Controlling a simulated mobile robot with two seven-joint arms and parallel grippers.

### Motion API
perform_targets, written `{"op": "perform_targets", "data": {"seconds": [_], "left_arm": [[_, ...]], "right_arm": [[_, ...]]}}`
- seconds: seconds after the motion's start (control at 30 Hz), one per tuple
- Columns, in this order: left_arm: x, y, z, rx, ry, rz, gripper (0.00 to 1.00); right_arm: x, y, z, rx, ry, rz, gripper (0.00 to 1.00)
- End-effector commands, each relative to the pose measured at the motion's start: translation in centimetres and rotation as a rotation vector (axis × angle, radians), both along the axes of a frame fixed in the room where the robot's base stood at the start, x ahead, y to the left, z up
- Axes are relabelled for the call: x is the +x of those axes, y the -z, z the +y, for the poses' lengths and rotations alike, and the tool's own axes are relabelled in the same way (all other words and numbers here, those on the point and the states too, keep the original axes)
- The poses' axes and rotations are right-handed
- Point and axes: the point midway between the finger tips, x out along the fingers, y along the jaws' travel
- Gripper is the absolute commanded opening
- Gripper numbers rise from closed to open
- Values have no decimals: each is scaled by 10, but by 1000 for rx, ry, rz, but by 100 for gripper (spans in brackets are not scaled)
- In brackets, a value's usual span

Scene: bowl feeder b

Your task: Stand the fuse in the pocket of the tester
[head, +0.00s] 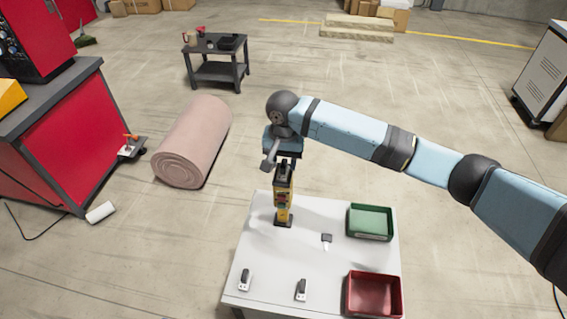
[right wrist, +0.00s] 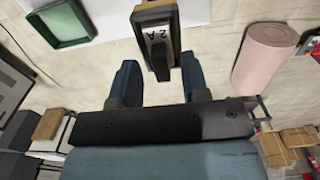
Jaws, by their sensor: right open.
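The tester (head: 282,201) is a yellow and black upright post with coloured lights, standing on the back left part of the white table. A dark fuse (right wrist: 159,42) with a pale face marked "2 A" shows in the right wrist view, apparently upright at the tester's dark top; how deep it sits is hidden. My right gripper (right wrist: 158,66) is open, its two fingers on either side of the fuse's near end, with visible gaps. In the head view my right gripper (head: 283,160) is just above the tester. My left gripper is not in view.
The white table (head: 270,262) also bears a green tray (head: 370,222), a red tray (head: 374,294) and several small black and white pieces, one (head: 302,290) near the front edge. A pink roll (head: 196,140) lies on the floor behind left. The table's middle is mostly clear.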

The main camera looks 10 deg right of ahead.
Motion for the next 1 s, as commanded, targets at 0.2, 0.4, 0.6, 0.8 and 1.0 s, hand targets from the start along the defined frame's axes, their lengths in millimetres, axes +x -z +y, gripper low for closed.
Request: {"op": "perform_targets", "data": {"seconds": [0.2, 0.4, 0.6, 0.8, 1.0], "left_arm": [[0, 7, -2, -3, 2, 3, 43], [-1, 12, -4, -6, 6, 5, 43], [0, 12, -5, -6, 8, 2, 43], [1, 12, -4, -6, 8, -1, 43], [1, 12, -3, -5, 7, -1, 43]], "right_arm": [[0, -44, 1, 4, -3, -4, 42], [0, -85, 1, 3, -2, -3, 42], [0, -107, 1, 3, -1, -1, 42], [0, -113, 1, 2, -1, -1, 42], [0, -112, 1, 2, -1, -1, 42]]}}
